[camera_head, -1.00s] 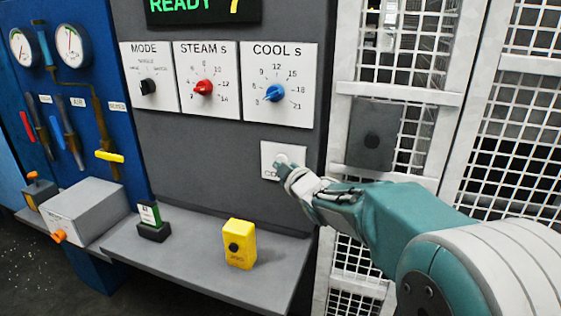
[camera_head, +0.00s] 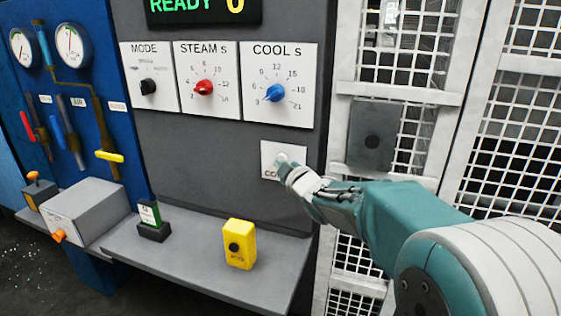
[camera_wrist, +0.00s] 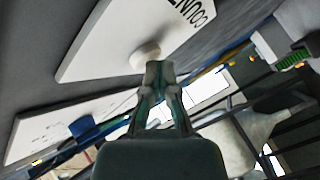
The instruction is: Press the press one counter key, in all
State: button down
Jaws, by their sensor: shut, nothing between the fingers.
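The white counter plate (camera_head: 269,151) is on the grey press panel, below the dials. Its round white key (camera_head: 282,158) is partly hidden by my gripper (camera_head: 286,167) in the head view. In the wrist view, the key (camera_wrist: 146,54) stands out from the plate lettered "COUNT" (camera_wrist: 112,38). My gripper (camera_wrist: 159,70) is shut and empty, its fingertips right at the key. I cannot tell whether they touch it. The display (camera_head: 203,9), cut off at the top, reads "READY" in green and what looks like a yellow 0.
MODE (camera_head: 148,87), STEAM (camera_head: 204,87) and COOL (camera_head: 274,92) dials are above the key. A yellow box (camera_head: 240,245) with a black button stands on the grey shelf (camera_head: 195,262) below. A white mesh fence (camera_head: 450,95) is to the right.

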jog(key=shift+s+a, duration=0.25)
jog(key=shift+s, duration=0.45)
jog(key=s, duration=0.1)
jog(key=s+a, duration=0.1)
jog(key=s, duration=0.2)
jog(key=shift+s+a, duration=0.35)
dwell(0.4)
jog(key=s+d+f+m+g+h, duration=0.2)
jog(key=s+d+m+g+h, duration=0.15)
jog(key=s+d+m, duration=0.4)
jog(key=s+d+f+m+g+h, duration=0.2)
jog(key=s+d+m+h, duration=0.2)
jog(key=s+d, duration=0.6)
jog(key=s+f+m+g, duration=0.3)
jog(key=s+f+g, duration=0.1)
jog(key=s, duration=1)
jog(key=shift+s+a, duration=0.2)
jog(key=shift+s, duration=0.05)
